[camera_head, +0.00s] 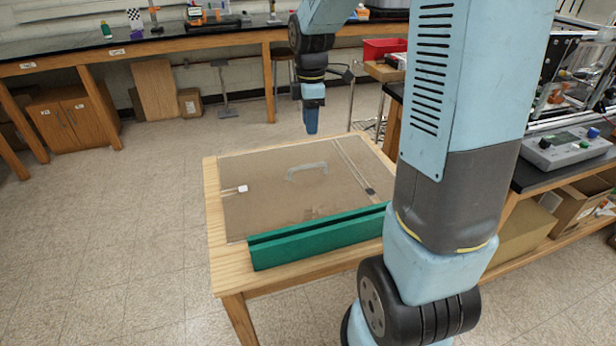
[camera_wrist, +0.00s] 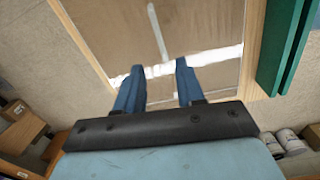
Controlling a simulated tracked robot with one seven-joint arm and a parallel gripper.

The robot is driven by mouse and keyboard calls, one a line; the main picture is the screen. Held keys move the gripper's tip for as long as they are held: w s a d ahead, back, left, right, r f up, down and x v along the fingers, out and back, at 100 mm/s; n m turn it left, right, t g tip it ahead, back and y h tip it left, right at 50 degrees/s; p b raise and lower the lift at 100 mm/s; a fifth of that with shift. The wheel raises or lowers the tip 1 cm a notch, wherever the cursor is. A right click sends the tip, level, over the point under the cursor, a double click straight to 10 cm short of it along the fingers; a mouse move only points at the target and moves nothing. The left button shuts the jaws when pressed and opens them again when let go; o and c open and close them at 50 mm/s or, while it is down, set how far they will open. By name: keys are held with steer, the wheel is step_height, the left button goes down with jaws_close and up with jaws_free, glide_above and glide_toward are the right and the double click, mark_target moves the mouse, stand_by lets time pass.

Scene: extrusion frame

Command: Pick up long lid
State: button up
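A flat, brownish panel (camera_head: 270,190) with a pale arched handle (camera_head: 307,169) lies on a wooden table. It looks like the lid, though a long green bar (camera_head: 320,236) also lies along the table's near edge. My gripper (camera_head: 310,127) points down above the panel's far side, apart from it and beyond the handle. In the wrist view my gripper (camera_wrist: 158,69) has its two blue fingers spread with nothing between them. The panel (camera_wrist: 115,30) shows beyond the fingertips, with pale strips across it. The green bar (camera_wrist: 285,40) is at the right there.
The wooden table (camera_head: 222,255) has open floor on its left. A small white piece (camera_head: 243,188) lies at the panel's left. A black-topped bench (camera_head: 60,48) runs along the back. A bench with a grey control box (camera_head: 570,147) stands at the right.

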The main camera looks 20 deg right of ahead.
mark_target(308, 166)
steer(key=shift+n, duration=0.7)
steer(key=f, duration=0.3)
steer(key=w+f, duration=0.1)
steer(key=f, duration=0.6)
steer(key=shift+w+f, duration=0.1)
steer(key=shift+w, duration=0.05)
steer(key=f, duration=0.4)
steer(key=shift+s+a, duration=0.15)
steer(key=shift+s, duration=0.1)
steer(key=shift+f, duration=0.75)
jaws_close()
steer(key=shift+w, duration=0.1)
